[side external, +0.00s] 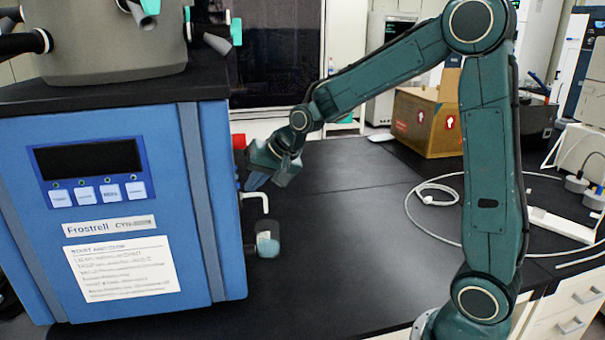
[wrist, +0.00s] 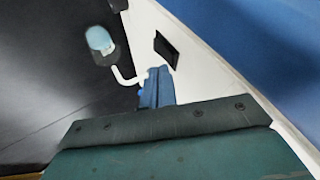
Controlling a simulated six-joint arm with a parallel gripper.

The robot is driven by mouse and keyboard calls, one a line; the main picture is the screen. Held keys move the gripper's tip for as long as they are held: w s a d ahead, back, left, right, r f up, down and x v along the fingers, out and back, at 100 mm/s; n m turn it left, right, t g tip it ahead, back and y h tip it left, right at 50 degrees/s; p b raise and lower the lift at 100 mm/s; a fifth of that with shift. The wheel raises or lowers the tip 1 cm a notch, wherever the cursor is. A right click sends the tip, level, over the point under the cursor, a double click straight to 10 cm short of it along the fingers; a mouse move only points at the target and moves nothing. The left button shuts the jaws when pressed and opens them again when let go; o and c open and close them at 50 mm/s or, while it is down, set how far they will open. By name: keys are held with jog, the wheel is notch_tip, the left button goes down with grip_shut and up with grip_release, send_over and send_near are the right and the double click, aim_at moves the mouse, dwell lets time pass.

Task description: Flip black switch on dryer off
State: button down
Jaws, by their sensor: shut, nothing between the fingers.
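The blue dryer (side external: 110,215) stands at the left in the side view, with a dark display and several buttons on its front. In the wrist view its white side panel (wrist: 205,75) carries a small black switch (wrist: 166,49). The switch is hidden in the side view; I cannot tell which way it is set. My gripper (side external: 257,183) is beside the dryer's right side. In the wrist view my gripper (wrist: 158,70) is shut and empty, its blue fingertips just below the switch in the picture. I cannot tell whether they touch the panel.
A cardboard box (side external: 425,122) and a coiled white cable (side external: 437,193) lie farther right. The black bench (side external: 335,225) between is clear.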

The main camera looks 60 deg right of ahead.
jog(key=v, duration=1.1)
jog(key=shift+d+r, duration=0.3)
jog(key=shift+r, duration=0.05)
jog(key=s+a+f+n+g, duration=0.1)
jog(key=s+a+f+n, duration=0.1)
jog(key=s, duration=0.9)
jog(key=s+a+f+n+g, duration=0.1)
jog(key=s+a+n, duration=0.3)
jog(key=s, duration=0.7)
jog(key=shift+s+f+n+h, duration=0.4)
jog(key=shift+f+n, duration=0.15)
jog(key=shift+n, duration=0.25)
